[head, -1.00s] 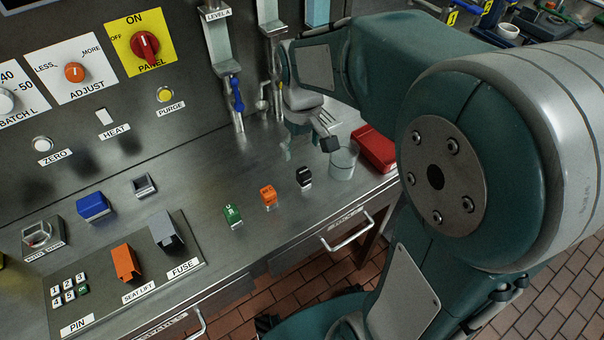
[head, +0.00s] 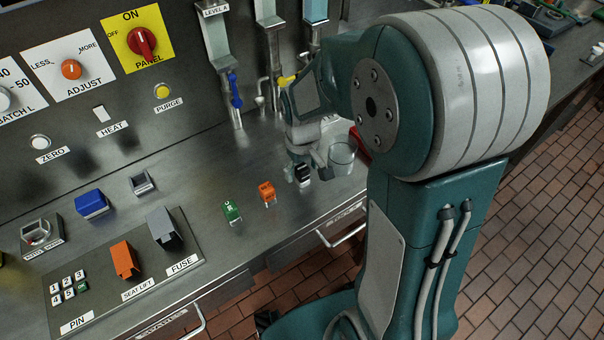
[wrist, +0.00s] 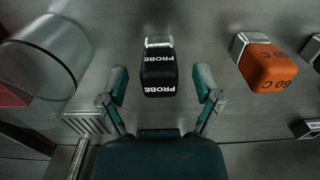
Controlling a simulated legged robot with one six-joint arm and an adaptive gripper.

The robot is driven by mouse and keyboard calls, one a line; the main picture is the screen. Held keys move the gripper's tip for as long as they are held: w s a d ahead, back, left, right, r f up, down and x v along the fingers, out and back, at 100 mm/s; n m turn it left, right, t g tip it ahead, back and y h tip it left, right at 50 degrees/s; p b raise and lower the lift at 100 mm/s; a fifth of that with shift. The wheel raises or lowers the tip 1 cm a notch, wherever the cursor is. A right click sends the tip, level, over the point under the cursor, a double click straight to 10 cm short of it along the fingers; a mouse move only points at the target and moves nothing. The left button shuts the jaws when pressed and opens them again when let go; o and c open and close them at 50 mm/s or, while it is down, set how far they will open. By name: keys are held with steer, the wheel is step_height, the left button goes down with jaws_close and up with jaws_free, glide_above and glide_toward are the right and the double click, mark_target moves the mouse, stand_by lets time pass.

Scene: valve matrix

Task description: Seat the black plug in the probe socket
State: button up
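My gripper is open and empty. I cannot make out the probe socket in either view.
An orange plug (head: 267,192) marked 60 C and a green plug (head: 232,211) stand to the left. A clear beaker (head: 342,158) stands close on the right, with a red box (head: 360,140) behind it. The counter's front edge is near.

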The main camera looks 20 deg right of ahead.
mark_target(303, 169)
jaws_close()
steer(key=shift+r, duration=0.25)
steer(key=r, duration=0.3)
steer(key=shift+s+r, duration=0.2)
steer(key=shift+s, duration=0.05)
steer(key=s+r, duration=0.9)
steer(key=s, duration=0.4)
steer(key=shift+s, duration=0.3)
